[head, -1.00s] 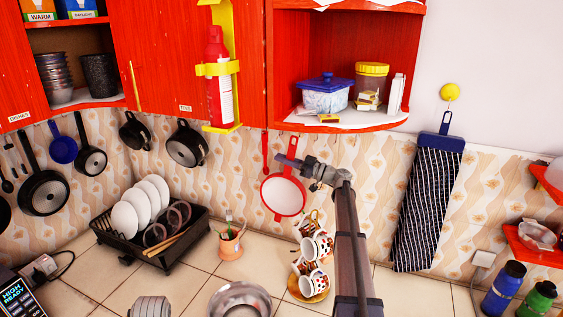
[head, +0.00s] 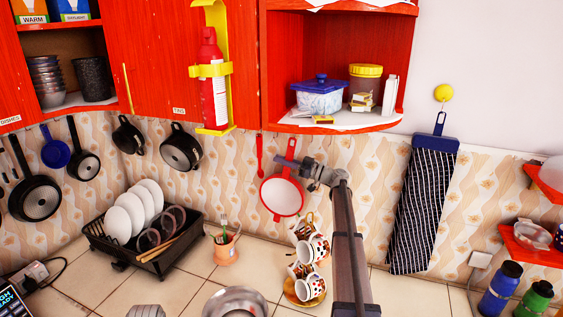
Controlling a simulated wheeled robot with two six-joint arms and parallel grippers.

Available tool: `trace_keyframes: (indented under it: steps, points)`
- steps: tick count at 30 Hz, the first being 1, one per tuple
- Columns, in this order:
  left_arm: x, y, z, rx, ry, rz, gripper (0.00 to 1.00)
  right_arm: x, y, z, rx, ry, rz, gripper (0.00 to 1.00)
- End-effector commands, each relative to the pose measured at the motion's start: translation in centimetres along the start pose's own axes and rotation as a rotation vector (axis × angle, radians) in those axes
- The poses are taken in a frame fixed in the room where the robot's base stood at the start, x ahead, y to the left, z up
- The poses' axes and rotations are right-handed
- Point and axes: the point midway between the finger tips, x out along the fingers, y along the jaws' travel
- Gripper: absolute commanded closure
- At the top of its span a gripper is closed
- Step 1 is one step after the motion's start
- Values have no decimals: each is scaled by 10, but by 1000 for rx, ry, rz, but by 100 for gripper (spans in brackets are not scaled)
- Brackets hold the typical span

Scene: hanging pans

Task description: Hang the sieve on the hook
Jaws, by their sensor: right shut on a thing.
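The red-rimmed sieve (head: 282,198) with a pale mesh hangs upright close to the tiled wall, under the red cabinet. My right gripper (head: 285,163) reaches in from the lower right and is shut on the upper part of the sieve, at its handle. The top of the handle (head: 291,147) shows just above the jaws, close below the cabinet's lower edge. I cannot make out the hook or whether the handle touches it. My left gripper is not in view.
A red utensil (head: 260,157) hangs just left of the sieve. A cup stand (head: 309,270) and a utensil pot (head: 226,247) stand on the counter below. A dish rack (head: 150,258) is at left, and a striped apron (head: 424,205) hangs at right.

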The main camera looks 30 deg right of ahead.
Motion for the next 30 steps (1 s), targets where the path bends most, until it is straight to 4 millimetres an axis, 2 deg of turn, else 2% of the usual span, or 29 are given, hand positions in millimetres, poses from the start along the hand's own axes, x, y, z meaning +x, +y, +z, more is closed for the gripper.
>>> trace_keyframes:
  steps: [12, 13, 21, 22, 30]
  points:
    - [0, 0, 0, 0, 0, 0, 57, 0, 0, 0, 0, 0, 0, 100]
    - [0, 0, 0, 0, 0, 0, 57, 0, 0, 0, 0, 0, 0, 84]
    - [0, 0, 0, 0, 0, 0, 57, 0, 0, 0, 0, 0, 0, 54]
    - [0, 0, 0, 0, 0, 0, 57, 0, 0, 0, 0, 0, 0, 52]
    - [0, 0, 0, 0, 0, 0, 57, -1, 0, 0, 0, 0, 0, 52]
